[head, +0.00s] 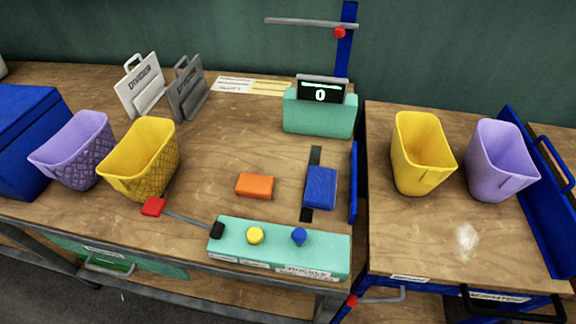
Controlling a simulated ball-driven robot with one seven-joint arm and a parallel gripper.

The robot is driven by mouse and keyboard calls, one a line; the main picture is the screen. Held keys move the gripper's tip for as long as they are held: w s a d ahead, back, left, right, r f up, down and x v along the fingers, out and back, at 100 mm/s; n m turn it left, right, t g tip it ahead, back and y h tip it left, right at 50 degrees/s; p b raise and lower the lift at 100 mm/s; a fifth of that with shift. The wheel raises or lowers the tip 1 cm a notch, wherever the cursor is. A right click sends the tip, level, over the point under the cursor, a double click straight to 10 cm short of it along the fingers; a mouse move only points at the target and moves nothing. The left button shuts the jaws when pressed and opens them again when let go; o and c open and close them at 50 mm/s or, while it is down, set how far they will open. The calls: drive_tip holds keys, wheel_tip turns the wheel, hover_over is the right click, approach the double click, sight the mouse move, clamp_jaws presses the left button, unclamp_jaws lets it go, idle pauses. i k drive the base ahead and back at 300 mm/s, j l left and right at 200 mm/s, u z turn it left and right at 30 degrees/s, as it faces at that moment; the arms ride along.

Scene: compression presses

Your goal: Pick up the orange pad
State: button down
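The orange pad (254,186) is a small flat block lying on the wooden table, near the middle of the head view. It lies apart from other things, with bare wood around it. A blue pad (321,187) sits to its right on a black strip. My gripper does not show in this view.
A teal control box (330,262) with yellow and blue knobs stands in front of the orange pad. A red-ended lever (153,207) lies at front left. Yellow (142,160) and purple (75,150) bins stand left. A teal display unit (318,115) stands behind. Wood behind the pad is clear.

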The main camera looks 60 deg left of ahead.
sight(251, 185)
drive_tip(key=u, duration=1.6)
